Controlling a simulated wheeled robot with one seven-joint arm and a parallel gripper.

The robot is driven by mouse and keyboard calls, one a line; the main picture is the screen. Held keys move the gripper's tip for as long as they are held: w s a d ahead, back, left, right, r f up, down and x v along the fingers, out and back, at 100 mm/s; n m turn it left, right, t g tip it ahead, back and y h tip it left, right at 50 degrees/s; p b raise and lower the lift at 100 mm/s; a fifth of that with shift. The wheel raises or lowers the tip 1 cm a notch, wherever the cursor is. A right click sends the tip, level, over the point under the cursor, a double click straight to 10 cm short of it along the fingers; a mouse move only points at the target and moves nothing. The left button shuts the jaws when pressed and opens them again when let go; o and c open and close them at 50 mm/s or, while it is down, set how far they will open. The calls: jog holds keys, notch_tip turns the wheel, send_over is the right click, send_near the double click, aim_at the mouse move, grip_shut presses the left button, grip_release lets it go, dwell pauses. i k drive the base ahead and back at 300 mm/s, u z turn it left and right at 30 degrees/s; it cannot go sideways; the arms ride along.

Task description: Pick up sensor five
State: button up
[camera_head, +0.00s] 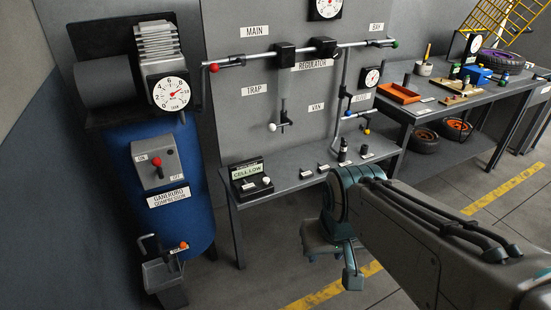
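Several small dark items stand on the low bench (290,185) beneath the wall piping. One (306,173) lies left of another (323,168), a taller dark one (343,151) stands behind, and one more (364,151) is at the right. Their labels are too small to read, so I cannot tell which is sensor five. A reader box (250,182) showing "CELL LOW" sits at the bench's left end. My gripper (332,258) hangs in front of the bench, lower than its top and apart from these items. Whether its fingers are open is unclear.
A blue compressor (160,195) with a gauge stands left. The right workbench (436,97) holds an orange tray (399,93), a blue box (477,74) and other items, with wheels (455,129) beneath. My arm covers the lower right. Floor with yellow stripes is clear in front.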

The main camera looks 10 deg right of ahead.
aim_at(247, 187)
jog(key=i, duration=1.15)
jog(key=u, duration=0.6)
